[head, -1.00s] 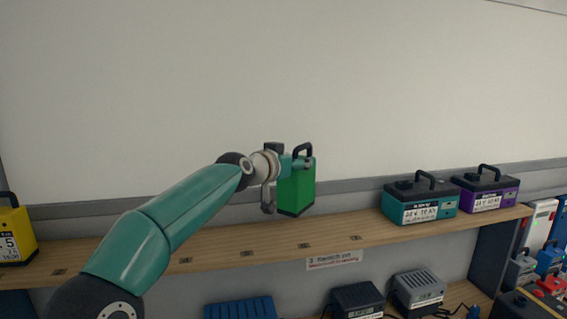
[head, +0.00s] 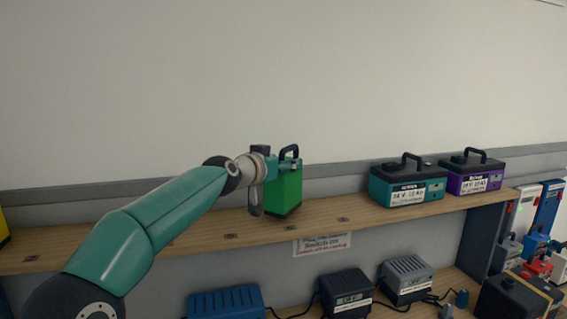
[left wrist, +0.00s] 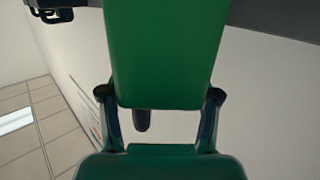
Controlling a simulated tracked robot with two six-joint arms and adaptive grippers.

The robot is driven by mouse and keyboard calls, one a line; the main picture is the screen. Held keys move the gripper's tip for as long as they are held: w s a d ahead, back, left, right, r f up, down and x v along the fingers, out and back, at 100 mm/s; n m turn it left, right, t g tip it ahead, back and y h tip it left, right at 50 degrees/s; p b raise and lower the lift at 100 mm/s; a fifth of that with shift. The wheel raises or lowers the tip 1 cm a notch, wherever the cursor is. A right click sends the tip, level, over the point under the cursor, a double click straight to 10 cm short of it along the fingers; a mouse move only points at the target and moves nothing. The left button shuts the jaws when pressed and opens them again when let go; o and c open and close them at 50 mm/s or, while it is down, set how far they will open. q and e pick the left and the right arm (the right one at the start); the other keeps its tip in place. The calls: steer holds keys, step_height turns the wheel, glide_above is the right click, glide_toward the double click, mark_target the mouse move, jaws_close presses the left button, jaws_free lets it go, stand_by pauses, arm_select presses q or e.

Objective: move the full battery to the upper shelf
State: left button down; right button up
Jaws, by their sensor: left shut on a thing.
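A green battery (head: 284,191) with a black handle on top is held upright in my left gripper (head: 289,164). The gripper is shut on it near its top. In the left wrist view the green battery (left wrist: 165,50) fills the space between the two fingers. The battery is at the wooden upper shelf (head: 205,228); whether its base touches the board cannot be told. My right gripper is not in view.
A teal battery (head: 407,184) and a purple battery (head: 471,176) stand on the shelf to the right. Below are a blue box (head: 226,303), a black charger (head: 347,293) and a grey charger (head: 406,279). The shelf between the green and teal batteries is clear.

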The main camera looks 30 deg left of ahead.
arm_select(q)
steer(key=shift+f, duration=0.1)
steer(key=shift+f+b, duration=0.3)
steer(key=shift+b, duration=0.25)
stand_by(0.4)
steer(key=c, duration=0.6)
jaws_free()
steer(key=shift+c, duration=0.2)
steer(key=o, duration=0.5)
steer(key=shift+s, duration=0.15)
steer(key=shift+c, duration=0.2)
steer(key=s+d+r, duration=0.1)
steer(key=s, duration=1)
steer(key=shift+s, duration=0.35)
